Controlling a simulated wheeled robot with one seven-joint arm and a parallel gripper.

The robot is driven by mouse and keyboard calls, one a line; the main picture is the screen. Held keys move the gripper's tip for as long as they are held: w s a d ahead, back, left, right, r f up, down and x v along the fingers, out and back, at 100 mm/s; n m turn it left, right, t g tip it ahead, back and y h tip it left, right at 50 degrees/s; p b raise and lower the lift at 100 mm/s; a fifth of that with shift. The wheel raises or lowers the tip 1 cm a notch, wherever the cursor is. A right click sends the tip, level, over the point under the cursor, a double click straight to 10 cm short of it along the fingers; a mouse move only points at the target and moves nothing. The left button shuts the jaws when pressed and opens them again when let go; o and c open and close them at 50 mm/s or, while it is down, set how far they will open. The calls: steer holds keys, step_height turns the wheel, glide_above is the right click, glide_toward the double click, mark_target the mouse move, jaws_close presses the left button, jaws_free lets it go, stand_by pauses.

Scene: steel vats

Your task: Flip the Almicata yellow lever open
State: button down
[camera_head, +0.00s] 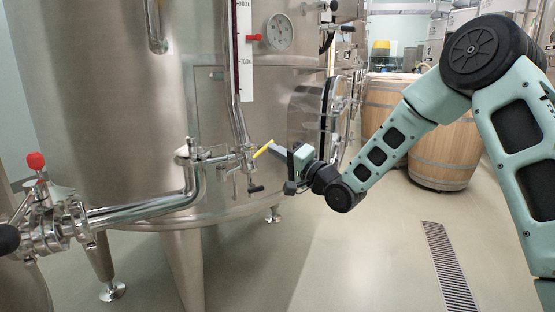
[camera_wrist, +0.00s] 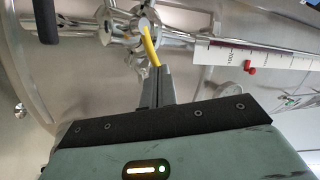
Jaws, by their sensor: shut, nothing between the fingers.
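The yellow lever (camera_head: 263,149) sits on the valve fitting (camera_head: 243,158) at the front of the large steel vat, in the head view. In the wrist view the yellow lever (camera_wrist: 151,46) runs from the steel fitting (camera_wrist: 126,27) down to the fingertips. My gripper (camera_head: 276,149) is shut, with its fingertips at the free end of the lever. In the wrist view the shut fingers (camera_wrist: 157,75) overlap the lever's lower end. I cannot tell whether they touch it.
The steel vat (camera_head: 120,90) fills the left. A black-handled valve (camera_head: 255,188) hangs just below the lever. A pipe with a red-knobbed valve (camera_head: 36,162) runs at the left. A level gauge (camera_head: 243,50) rises above.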

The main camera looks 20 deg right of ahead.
steer(key=r+n+g+y+p, duration=0.1)
steer(key=n+g+p, duration=0.2)
steer(key=n+p, duration=0.1)
steer(key=w+a+r+n+g+y+p, duration=0.1)
steer(key=n+g+p, duration=0.2)
steer(key=n+p, duration=0.1)
steer(key=a+r+n+g+y+p, duration=0.1)
steer(key=n+g+p, duration=0.2)
steer(key=p, duration=0.2)
steer(key=shift+w+a+r+n, duration=0.15)
steer(key=shift+w+r+n, duration=0.1)
steer(key=shift+w+n, duration=0.15)
